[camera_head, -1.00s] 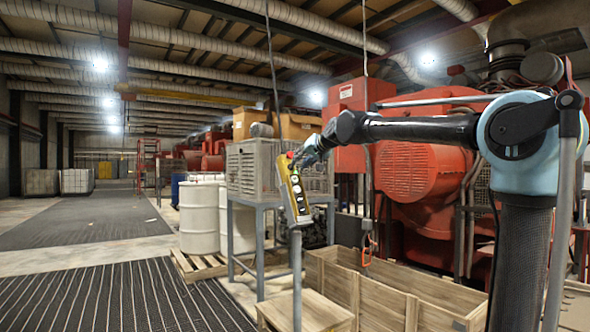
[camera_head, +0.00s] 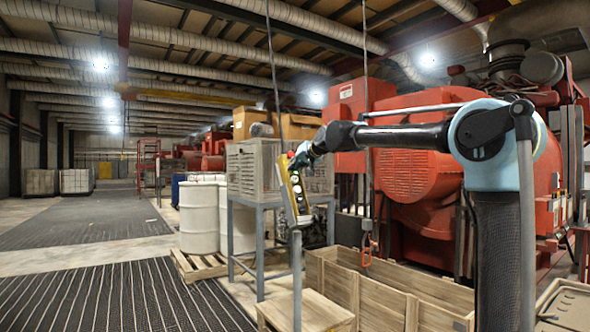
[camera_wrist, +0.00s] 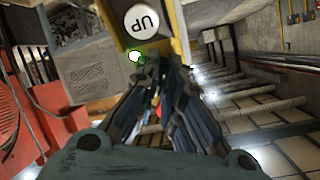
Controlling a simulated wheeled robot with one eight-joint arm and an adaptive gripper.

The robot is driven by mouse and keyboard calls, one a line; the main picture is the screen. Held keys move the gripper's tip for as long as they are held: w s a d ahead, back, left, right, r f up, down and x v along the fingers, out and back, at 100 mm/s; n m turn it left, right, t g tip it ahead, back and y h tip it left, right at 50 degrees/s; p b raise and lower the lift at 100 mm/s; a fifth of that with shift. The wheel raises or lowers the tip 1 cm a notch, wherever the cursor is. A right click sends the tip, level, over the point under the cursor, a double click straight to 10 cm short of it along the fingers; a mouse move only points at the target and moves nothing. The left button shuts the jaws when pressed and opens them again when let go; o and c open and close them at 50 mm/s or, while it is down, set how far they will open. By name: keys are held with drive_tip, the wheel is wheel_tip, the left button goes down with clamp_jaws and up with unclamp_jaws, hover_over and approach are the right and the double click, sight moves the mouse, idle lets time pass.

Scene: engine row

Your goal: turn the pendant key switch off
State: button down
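The yellow pendant (camera_head: 292,192) hangs on its cable in the head view, slightly tilted, with a column of round buttons on its face. In the wrist view the pendant (camera_wrist: 180,35) fills the top middle, with a large white "UP" button (camera_wrist: 141,21). A small bright spot with a green rim (camera_wrist: 135,56) shows just below that button; I cannot tell if it is the key switch. My gripper (camera_head: 302,156) is at the pendant's upper part. In the wrist view its dark fingers (camera_wrist: 165,75) reach the pendant's edge; their grip and any contact are unclear.
A grey slatted box on a metal stand (camera_head: 256,168) is behind the pendant. A grey post (camera_head: 297,275) rises below it. Open wooden crates (camera_head: 385,300) stand in front of the red engine (camera_head: 415,175). White drums (camera_head: 199,215) stand left. The floor at far left is open.

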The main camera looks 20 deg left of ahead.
idle(0.4)
drive_tip(key=n, duration=0.6)
drive_tip(key=shift+w+d+f+y, duration=0.1)
drive_tip(key=shift+y, duration=0.2)
drive_tip(key=n+g, duration=0.1)
drive_tip(key=n, duration=0.5)
drive_tip(key=shift+n, duration=0.3)
drive_tip(key=c, duration=1.7)
unclamp_jaws()
drive_tip(key=shift+w+d, duration=0.1)
drive_tip(key=v, duration=1.2)
drive_tip(key=shift+w+d+f, duration=0.1)
drive_tip(key=shift+w, duration=0.05)
